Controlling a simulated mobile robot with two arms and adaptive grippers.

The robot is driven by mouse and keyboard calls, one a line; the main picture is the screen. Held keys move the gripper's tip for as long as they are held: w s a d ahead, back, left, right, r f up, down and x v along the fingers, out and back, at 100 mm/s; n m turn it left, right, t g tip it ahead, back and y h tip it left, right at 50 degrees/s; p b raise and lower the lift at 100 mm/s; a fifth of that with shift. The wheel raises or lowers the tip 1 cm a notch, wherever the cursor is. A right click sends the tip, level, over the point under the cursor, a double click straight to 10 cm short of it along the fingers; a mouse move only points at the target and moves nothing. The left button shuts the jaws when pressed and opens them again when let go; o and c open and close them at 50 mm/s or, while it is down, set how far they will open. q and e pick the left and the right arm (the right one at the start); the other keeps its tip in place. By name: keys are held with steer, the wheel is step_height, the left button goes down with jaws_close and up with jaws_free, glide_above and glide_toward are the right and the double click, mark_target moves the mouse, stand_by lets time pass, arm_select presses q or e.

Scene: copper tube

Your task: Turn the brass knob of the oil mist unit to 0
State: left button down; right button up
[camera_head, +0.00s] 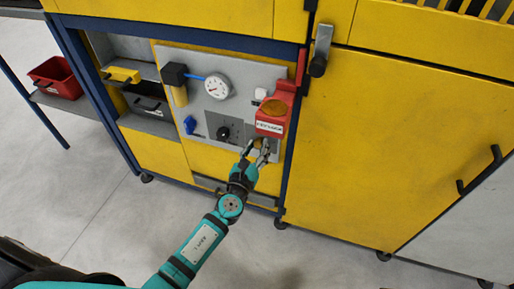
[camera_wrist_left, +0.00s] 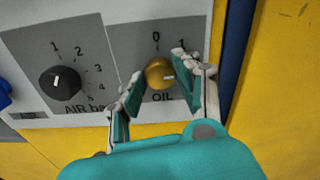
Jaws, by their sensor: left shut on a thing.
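The brass knob (camera_wrist_left: 158,72) is a round gold knob on the grey OIL plate (camera_wrist_left: 133,40) in the left wrist view. The plate shows 0 above the knob and 1 to the upper right. A small pale mark on the knob's face lies toward its right side. My left gripper (camera_head: 259,151) reaches up to the lower right of the panel in the head view, where it largely hides the knob. My right gripper is not in view.
A black AIR knob (camera_wrist_left: 60,82) with a numbered scale sits left of the brass knob. Above the gripper, a red housing (camera_head: 272,112) sticks out from the panel. A gauge (camera_head: 217,87) and blue valve handle (camera_head: 190,125) are farther left. A blue frame post borders the right.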

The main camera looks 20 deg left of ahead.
arm_select(q)
steer(key=shift+n, duration=0.3)
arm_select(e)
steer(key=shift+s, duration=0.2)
arm_select(q)
steer(key=shift+f+n+b, duration=0.1)
steer(key=shift+n+b, duration=0.3)
steer(key=shift+n, duration=0.2)
steer(key=n+b, duration=0.2)
steer(key=n, duration=0.3)
steer(key=shift+d+n, duration=0.1)
steer(key=shift+n, duration=0.4)
steer(key=n+b, duration=0.1)
steer(key=n, duration=0.1)
steer(key=shift+n, duration=0.4)
steer(key=n, duration=0.2)
steer(key=shift+n, duration=2.7)
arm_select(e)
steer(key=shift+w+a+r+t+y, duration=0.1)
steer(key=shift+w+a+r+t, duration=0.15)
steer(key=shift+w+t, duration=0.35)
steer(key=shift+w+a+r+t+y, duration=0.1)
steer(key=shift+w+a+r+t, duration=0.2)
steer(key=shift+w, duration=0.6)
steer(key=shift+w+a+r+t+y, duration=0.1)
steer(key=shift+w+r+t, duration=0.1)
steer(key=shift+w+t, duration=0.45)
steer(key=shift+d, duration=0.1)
